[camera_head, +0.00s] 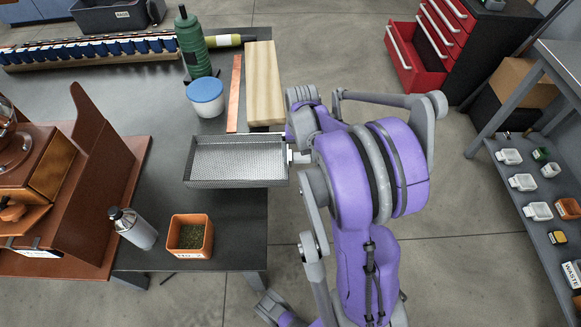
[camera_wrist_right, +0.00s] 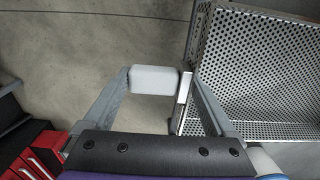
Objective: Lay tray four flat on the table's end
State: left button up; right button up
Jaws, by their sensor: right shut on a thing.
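A perforated metal tray (camera_head: 237,162), empty, is at the right edge of the dark table (camera_head: 160,165), its open side up. It looks about level in the head view. Whether its underside touches the tabletop cannot be told. My right gripper (camera_head: 293,156) is shut on the small tab at the tray's right end. In the right wrist view the tray's perforated wall and floor (camera_wrist_right: 265,62) fill the right side, and the pale tab lies by the fingers (camera_wrist_right: 176,88). No number shows on the tray. My left gripper is out of view.
A grey bottle (camera_head: 133,228) and an orange pot (camera_head: 190,236) stand in front. A copper machine (camera_head: 95,165) is left.

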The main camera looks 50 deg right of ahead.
notch_tip(320, 180, down, 6)
jog(key=b, duration=0.1)
jog(key=shift+w+f, duration=0.1)
jog(key=shift+f, duration=0.05)
jog(key=o, duration=1.6)
jog(key=shift+c, duration=0.2)
